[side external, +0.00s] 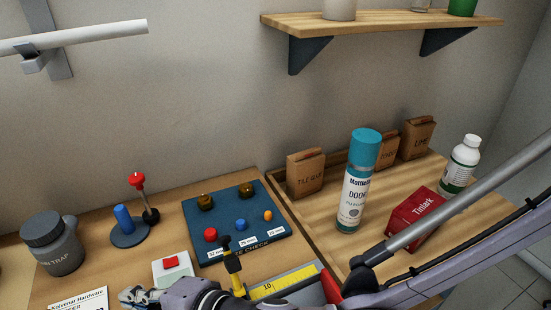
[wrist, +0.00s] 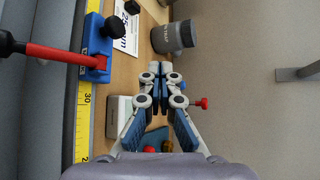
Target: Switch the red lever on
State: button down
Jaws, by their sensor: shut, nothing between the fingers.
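The red lever (side external: 138,183) has a red knob on a thin stem and rises from a black pivot, tilted to the left. It stands beside a blue post (side external: 123,217) on a round dark base. In the wrist view the red lever (wrist: 201,104) lies right of my fingers, apart from them. My gripper (wrist: 160,68) is shut and empty, its fingertips pointing toward the grey trap jar. In the side view my gripper (side external: 133,296) is at the bottom left, in front of the lever and partly cut off by the frame.
The grey jar (side external: 53,247) stands left of the lever. A white box with a red button (side external: 172,264) and a blue board (side external: 243,237) with knobs lie to the right. In the wrist view, a red bar with a black grip (wrist: 55,53) extends at left above a yellow ruler (wrist: 83,115).

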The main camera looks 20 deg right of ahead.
jog(key=d+f, duration=0.3)
jog(key=w+d+f, duration=0.1)
jog(key=d+f, duration=0.2)
jog(key=shift+w+d+f, duration=0.2)
jog(key=shift+d+f, duration=0.1)
jog(key=shift+r, duration=0.1)
jog(key=w+d+r+n+t, duration=0.25)
jog(key=d+r+n, duration=0.2)
jog(key=r, duration=0.25)
jog(key=w+d+r+n+h, duration=0.1)
jog(key=w+d+r+h, duration=0.15)
jog(key=d, duration=0.75)
jog(key=w+d+r+n+h, duration=0.1)
jog(key=w+d+h, duration=0.3)
jog(key=d, duration=0.6)
jog(key=s+d+f+n+g+h, duration=0.15)
jog(key=s+d, duration=0.25)
jog(key=d, duration=0.6)
jog(key=s+d+n+g+h, duration=0.1)
jog(key=s+d+n+h, duration=0.15)
jog(key=d, duration=0.75)
jog(key=s+d+f+n+g, duration=0.2)
jog(key=s+d, duration=0.1)
jog(key=s, duration=0.4)
jog(key=shift+s+d, duration=0.25)
jog(key=shift+s, duration=0.15)
